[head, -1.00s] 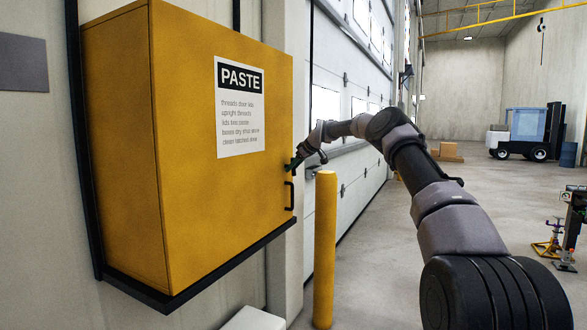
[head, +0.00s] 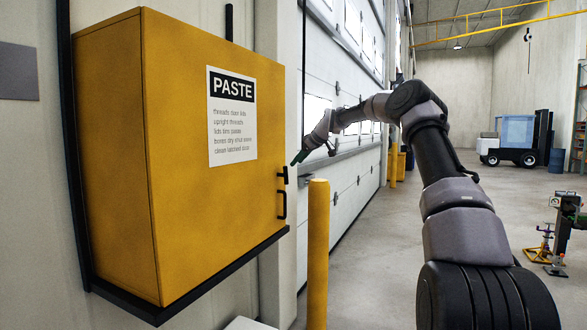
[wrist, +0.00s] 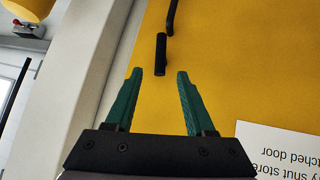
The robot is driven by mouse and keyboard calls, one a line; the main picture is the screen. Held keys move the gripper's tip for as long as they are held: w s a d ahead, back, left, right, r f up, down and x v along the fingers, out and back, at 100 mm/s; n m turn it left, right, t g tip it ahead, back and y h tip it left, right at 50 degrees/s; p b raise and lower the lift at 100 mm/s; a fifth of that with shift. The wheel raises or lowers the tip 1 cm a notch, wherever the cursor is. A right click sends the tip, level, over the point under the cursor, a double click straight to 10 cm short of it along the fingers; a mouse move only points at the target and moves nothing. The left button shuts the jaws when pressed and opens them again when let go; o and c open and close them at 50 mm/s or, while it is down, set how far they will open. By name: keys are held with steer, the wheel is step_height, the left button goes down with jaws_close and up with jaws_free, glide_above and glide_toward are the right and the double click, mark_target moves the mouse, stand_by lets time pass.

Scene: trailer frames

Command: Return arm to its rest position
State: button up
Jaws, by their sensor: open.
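My gripper (head: 297,160) is at the end of my arm, in front of the wall and just right of the yellow cabinet's front edge. In the wrist view, its two green fingers (wrist: 160,75) are apart with nothing between them. The yellow cabinet (head: 200,215) has its door closed and carries a PASTE label (head: 232,115). The black latch (head: 283,175) and black handle (head: 282,205) are on the door's right side. In the wrist view, the latch (wrist: 161,55) is beyond the fingertips and apart from them.
A yellow post (head: 318,250) stands right of the cabinet, below my arm. A black shelf edge (head: 210,278) runs under the cabinet. A stand with equipment (head: 565,225) is at the right. The floor between is open, and a vehicle (head: 515,140) is far back.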

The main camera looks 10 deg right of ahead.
steer(key=s+a+r+m+g+h, duration=0.1)
steer(key=s+a+r+m+h, duration=0.2)
steer(key=s, duration=1)
steer(key=s+a+r+m, duration=0.1)
steer(key=s+a+r, duration=0.35)
steer(key=s, duration=0.85)
steer(key=s+d+f+m, duration=0.1)
steer(key=s+d+m, duration=0.2)
steer(key=s, duration=0.8)
steer(key=s+d+f+m, duration=0.1)
steer(key=s+d+m, duration=0.1)
steer(key=s, duration=0.9)
steer(key=s+d+f+m, duration=0.1)
steer(key=s+d+m, duration=0.2)
steer(key=s, duration=0.8)
steer(key=shift+s+d+f+m, duration=0.2)
steer(key=shift+d+f+m, duration=0.2)
steer(key=shift+m, duration=0.3)
